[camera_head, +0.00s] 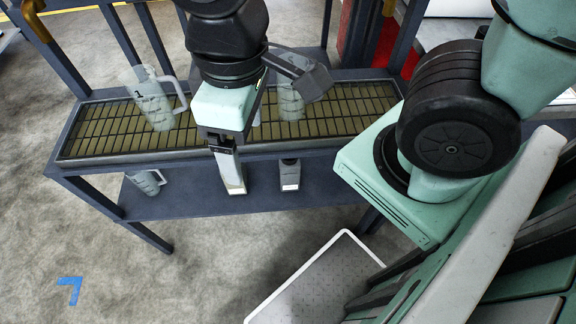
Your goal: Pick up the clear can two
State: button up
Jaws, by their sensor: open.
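Two clear, handled cans stand on the trolley's slatted top. The left one (152,100) has dark markings and its handle to the right. The other (289,102) is partly hidden behind my wrist. A third clear can (147,181) is on the lower shelf at the left, partly covered by the top. I cannot read which can is number two. My gripper (232,180) points down at the trolley's front edge, between the two upper cans in the picture. It is open, and no can is seen between its fingers.
The trolley (180,155) has a dark frame with uprights at the back. A small grey and white item (290,175) shows below its top edge; I cannot tell what it is. A blue floor mark (71,287) lies on clear floor at the lower left.

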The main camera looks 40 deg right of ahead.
aim_at(289, 168)
jog(key=k+l+z, duration=0.2)
jog(key=k, duration=0.45)
jog(key=j+z, duration=0.15)
jog(key=z, duration=0.25)
jog(key=j+z, duration=0.15)
jog(key=z, duration=0.2)
jog(key=j+z, duration=0.15)
jog(key=z, duration=0.25)
jog(key=j+z, duration=0.15)
jog(key=z, duration=0.2)
jog(key=k+j, duration=0.1)
jog(key=j, duration=0.2)
jog(key=k+j, duration=0.15)
jog(key=j, duration=0.2)
jog(key=k+j, duration=0.1)
jog(key=j, duration=0.2)
